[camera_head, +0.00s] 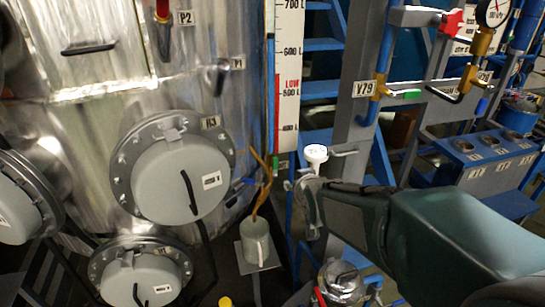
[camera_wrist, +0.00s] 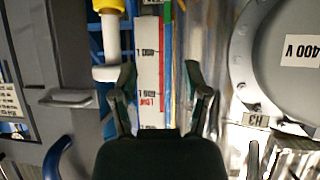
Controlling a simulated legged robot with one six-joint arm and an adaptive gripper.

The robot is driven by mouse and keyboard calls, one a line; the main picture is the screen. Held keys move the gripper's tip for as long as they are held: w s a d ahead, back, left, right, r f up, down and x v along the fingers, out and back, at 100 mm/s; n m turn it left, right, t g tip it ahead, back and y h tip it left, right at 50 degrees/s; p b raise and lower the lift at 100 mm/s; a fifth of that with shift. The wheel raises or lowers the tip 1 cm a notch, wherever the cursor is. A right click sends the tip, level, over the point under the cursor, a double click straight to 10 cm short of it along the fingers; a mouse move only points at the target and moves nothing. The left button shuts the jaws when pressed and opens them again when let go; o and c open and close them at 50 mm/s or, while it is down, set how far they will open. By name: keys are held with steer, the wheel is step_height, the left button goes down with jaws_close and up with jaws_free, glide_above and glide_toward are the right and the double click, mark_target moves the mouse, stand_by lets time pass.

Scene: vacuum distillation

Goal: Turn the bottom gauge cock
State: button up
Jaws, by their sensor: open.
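The level gauge is a tall white scale (camera_head: 289,65) with a red LOW band, standing beside the metal tank. The gauge scale (camera_wrist: 148,60) shows upside down between and beyond the fingers. No cock is clear between them.
A round flanged hatch (camera_head: 180,180) is on the tank at left. A white-topped fitting (camera_head: 315,153) is just above my gripper. A grey post with a V79 tag (camera_head: 363,88) and blue pipes are at right.

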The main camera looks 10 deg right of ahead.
steer(key=w+f+t, duration=0.3)
steer(key=w+f, duration=0.1)
steer(key=w, duration=0.3)
steer(key=t+y, duration=0.2)
steer(key=t, duration=0.1)
glide_toward(276, 160)
steer(key=shift+n, duration=0.4)
steer(key=w, duration=0.7)
steer(key=w+a, duration=0.1)
steer(key=w, duration=0.2)
steer(key=shift+w+a+f, duration=0.1)
steer(key=shift+w, duration=0.2)
jaws_close()
